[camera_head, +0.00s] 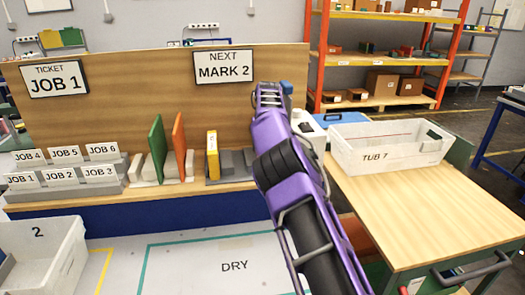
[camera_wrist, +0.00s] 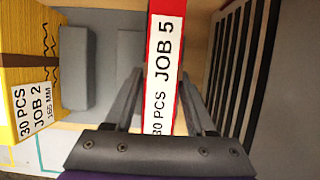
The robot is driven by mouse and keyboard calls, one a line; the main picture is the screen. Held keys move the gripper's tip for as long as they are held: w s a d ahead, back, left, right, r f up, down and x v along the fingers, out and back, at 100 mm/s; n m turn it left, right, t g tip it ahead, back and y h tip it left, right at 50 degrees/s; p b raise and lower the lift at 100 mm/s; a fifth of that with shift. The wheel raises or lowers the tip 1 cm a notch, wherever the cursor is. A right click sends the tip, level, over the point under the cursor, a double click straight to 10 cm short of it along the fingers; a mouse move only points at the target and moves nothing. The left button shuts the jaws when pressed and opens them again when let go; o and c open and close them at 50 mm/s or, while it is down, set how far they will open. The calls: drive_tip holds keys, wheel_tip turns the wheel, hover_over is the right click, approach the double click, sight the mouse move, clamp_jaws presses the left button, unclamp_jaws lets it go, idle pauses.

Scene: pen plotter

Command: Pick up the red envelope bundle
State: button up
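The red envelope bundle (camera_wrist: 166,12) shows in the wrist view as a narrow upright strip with a white label reading "30 PCS JOB 5". My gripper (camera_wrist: 162,85) has one grey finger on each side of it, both tips close to its sides. I cannot tell whether they press on it. In the head view my purple gripper (camera_head: 271,92) reaches toward the wooden back panel, right of the yellow bundle. The red bundle is hidden there behind my arm.
A yellow "JOB 2" bundle (camera_wrist: 25,90) stands left of my gripper and also shows in the head view (camera_head: 212,155). Green (camera_head: 157,149) and orange (camera_head: 179,147) boards stand further left. A tub (camera_head: 390,155) sits on the right table. A dark slatted part (camera_wrist: 240,65) lies right of the fingers.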

clamp_jaws()
drive_tip(key=shift+s+r, duration=0.1)
drive_tip(key=shift+r, duration=0.2)
